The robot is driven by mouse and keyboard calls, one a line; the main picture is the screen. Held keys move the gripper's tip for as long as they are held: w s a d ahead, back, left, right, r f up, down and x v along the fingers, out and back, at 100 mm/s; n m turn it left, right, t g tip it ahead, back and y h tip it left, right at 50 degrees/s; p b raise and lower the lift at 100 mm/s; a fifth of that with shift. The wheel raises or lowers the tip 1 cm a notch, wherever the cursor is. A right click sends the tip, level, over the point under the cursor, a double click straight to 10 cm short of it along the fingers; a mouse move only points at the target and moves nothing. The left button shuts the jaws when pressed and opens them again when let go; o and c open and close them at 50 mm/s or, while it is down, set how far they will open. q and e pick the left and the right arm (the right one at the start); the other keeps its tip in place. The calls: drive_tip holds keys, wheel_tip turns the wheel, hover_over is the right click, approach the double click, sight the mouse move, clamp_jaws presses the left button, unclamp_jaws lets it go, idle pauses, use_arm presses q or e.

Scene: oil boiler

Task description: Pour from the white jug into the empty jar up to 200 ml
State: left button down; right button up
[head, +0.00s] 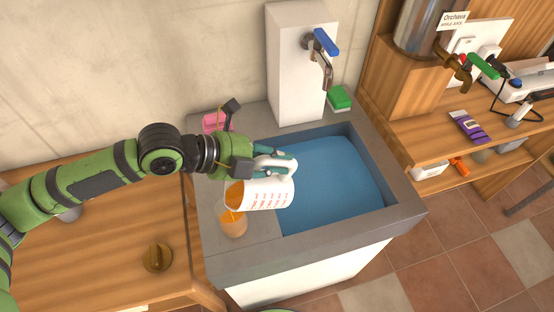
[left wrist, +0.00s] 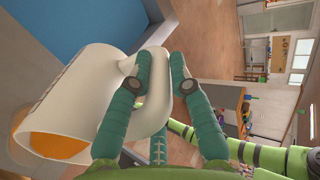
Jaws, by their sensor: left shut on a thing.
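The white jug (head: 268,193) with red markings is tilted, its mouth toward the lower left, above the sink's left ledge. Orange liquid shows at its mouth. My left gripper (head: 275,160) is shut on the jug's handle; the left wrist view shows its teal fingers (left wrist: 168,75) around the handle of the jug (left wrist: 75,85), with orange liquid inside. The clear jar (head: 234,227) stands on the grey ledge below the jug's lip and has orange liquid in it. Its upper part is partly hidden by the jug, and its level against any mark cannot be read. My right gripper is not in view.
The blue sink basin (head: 330,185) is right of the jug. A white tap block (head: 297,70) and green sponge (head: 339,98) stand behind it. A pink item (head: 215,121) lies behind my gripper. A wooden counter (head: 110,235) with a round brown lid (head: 158,257) is at left.

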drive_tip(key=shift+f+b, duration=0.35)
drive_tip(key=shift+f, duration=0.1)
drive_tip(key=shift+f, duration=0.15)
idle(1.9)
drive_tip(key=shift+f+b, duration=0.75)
drive_tip(key=shift+b, duration=0.15)
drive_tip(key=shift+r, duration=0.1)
idle(2.0)
